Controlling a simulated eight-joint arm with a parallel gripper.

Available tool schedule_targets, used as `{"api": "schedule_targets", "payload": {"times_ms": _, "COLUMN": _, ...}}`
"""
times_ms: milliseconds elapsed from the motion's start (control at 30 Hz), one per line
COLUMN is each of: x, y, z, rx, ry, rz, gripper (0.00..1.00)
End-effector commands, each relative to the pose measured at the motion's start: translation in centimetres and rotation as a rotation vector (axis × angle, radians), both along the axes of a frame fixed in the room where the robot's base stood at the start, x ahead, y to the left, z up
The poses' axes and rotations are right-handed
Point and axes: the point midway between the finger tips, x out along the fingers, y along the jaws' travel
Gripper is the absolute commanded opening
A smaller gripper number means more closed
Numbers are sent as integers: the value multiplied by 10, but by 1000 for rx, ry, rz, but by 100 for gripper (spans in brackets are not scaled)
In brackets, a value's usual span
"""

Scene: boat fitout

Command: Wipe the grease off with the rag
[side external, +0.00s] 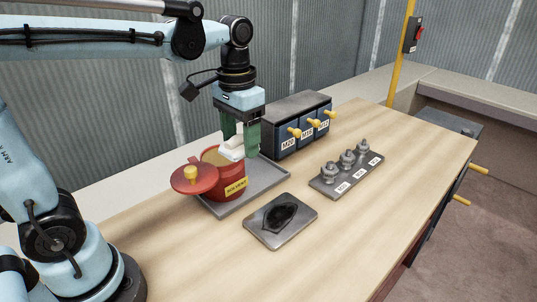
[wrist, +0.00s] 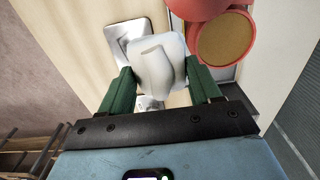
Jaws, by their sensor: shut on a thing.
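My gripper (side external: 240,142) is shut on a white rag (side external: 232,149) and holds it at the right side of the red solvent pot's mouth. In the wrist view the rag (wrist: 157,68) sits between the green fingers of my gripper (wrist: 157,80). The red pot (side external: 231,184) has a yellow label, and its round lid (side external: 193,179) with a yellow knob is swung aside to the left. The dark grease patch (side external: 279,215) lies on a grey metal plate (side external: 258,235) in front of the pot, apart from the rag. Whether the rag touches the pot is unclear.
The pot stands on a grey tray (side external: 265,183). Blue drawers (side external: 283,143) with yellow handles stand behind it. A rack (side external: 352,183) with several metal fittings and labels is to the right. The wooden bench (side external: 345,235) is clear around the plate.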

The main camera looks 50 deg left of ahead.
Motion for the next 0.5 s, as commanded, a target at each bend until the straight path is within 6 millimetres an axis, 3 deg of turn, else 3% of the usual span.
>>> {"api": "schedule_targets", "payload": {"times_ms": 167, "x": 23, "y": -11, "z": -11, "rx": 0, "ry": 0, "rz": -4, "gripper": 38}}
{"api": "schedule_targets", "payload": {"times_ms": 500, "x": 84, "y": -52, "z": -58, "rx": 0, "ry": 0, "rz": -5, "gripper": 38}}
